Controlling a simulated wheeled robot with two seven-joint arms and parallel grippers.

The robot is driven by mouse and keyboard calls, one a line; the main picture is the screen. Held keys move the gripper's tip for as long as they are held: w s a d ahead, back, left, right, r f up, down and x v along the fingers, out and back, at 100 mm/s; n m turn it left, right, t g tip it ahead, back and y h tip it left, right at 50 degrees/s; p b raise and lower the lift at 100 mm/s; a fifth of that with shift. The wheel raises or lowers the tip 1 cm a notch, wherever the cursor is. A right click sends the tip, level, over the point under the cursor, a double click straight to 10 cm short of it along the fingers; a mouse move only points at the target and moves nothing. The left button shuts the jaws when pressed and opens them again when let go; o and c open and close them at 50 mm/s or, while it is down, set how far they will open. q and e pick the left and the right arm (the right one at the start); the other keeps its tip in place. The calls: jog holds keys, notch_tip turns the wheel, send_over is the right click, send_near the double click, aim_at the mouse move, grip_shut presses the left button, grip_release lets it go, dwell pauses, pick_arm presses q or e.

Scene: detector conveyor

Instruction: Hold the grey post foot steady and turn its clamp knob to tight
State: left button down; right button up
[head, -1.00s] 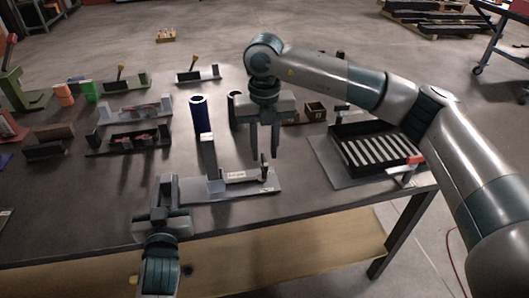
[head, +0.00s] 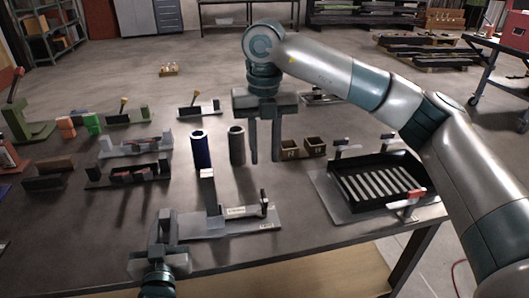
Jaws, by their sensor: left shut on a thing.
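The grey post foot (head: 238,222) is a flat plate on the near part of the bench, with an upright block and a small white label. My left gripper (head: 166,226) is shut at its left end; its jaws hide the gripped part. A small dark upright piece (head: 264,198) stands at the foot's right end; I take it for the clamp knob, but its setting is too small to read. My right gripper (head: 266,160) points down with its two fingers apart and nothing between them. In the picture it is above the dark piece, clear of the foot.
A blue cylinder (head: 201,150) and a grey cylinder (head: 237,146) stand behind the foot. Small brown boxes (head: 302,149) are right of my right gripper. A black ribbed tray (head: 347,192) with clamps lies at the right. Several other fixtures fill the left side.

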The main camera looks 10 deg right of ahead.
pick_arm(q)
jog(key=c, duration=1.4)
grip_release()
jog(key=shift+s+a, duration=0.15)
jog(key=shift+s, duration=2.85)
jog(key=shift+s+a, duration=0.15)
jog(key=shift+s, duration=2.85)
